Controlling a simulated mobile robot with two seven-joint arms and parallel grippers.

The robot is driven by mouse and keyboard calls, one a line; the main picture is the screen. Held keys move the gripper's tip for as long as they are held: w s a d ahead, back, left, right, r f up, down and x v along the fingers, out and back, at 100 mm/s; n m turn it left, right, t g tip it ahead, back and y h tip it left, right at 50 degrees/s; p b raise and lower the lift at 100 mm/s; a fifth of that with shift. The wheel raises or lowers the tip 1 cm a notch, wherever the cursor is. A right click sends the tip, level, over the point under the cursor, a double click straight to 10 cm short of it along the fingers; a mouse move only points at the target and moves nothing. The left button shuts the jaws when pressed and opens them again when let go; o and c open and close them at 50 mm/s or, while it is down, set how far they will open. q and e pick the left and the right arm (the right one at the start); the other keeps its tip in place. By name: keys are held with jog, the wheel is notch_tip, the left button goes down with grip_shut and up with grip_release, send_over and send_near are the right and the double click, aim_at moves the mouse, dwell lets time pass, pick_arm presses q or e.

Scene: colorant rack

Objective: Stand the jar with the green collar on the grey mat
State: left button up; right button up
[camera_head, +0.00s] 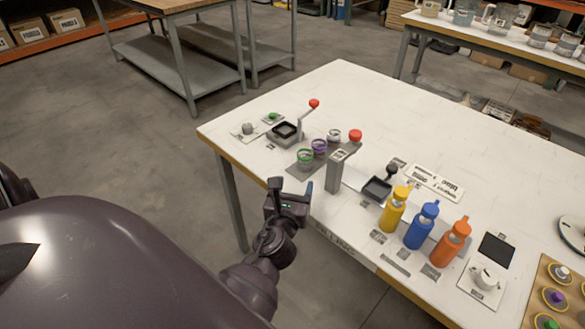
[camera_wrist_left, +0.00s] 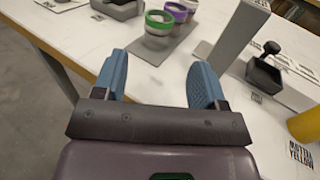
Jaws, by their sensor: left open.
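The jar with the green collar (camera_head: 305,160) stands upright near the left front of the white table, on a flat grey strip (camera_head: 296,171). It is the nearest jar of a short row; a jar with a purple collar (camera_head: 319,149) is just behind it. In the left wrist view the green-collared jar (camera_wrist_left: 157,24) is beyond the fingers, on the grey strip (camera_wrist_left: 152,49). My left gripper (camera_head: 292,187) is open and empty at the table's front edge, short of the jar. Its blue fingers (camera_wrist_left: 158,78) touch nothing. My right gripper is not in view.
A grey post (camera_head: 338,173) stands right of the jars. Yellow (camera_head: 394,211), blue (camera_head: 421,226) and orange (camera_head: 450,243) bottles stand further right. A black tray (camera_head: 377,189) with a knobbed handle is between them. A lever device (camera_head: 286,132) with a red knob is behind left.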

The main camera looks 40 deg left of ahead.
pick_arm(q)
jog(key=s+d+f+n+g+h, duration=0.2)
jog(key=s+f+n+h, duration=0.2)
jog(key=s+n, duration=0.5)
jog(key=s+d+f+n+g+h, duration=0.3)
jog(key=s+f+n, duration=0.6)
jog(key=n, duration=1.1)
jog(key=shift+s+d+f+n+h, duration=0.2)
jog(key=shift+s+f+n+h, duration=0.1)
jog(key=shift+s+h, duration=0.15)
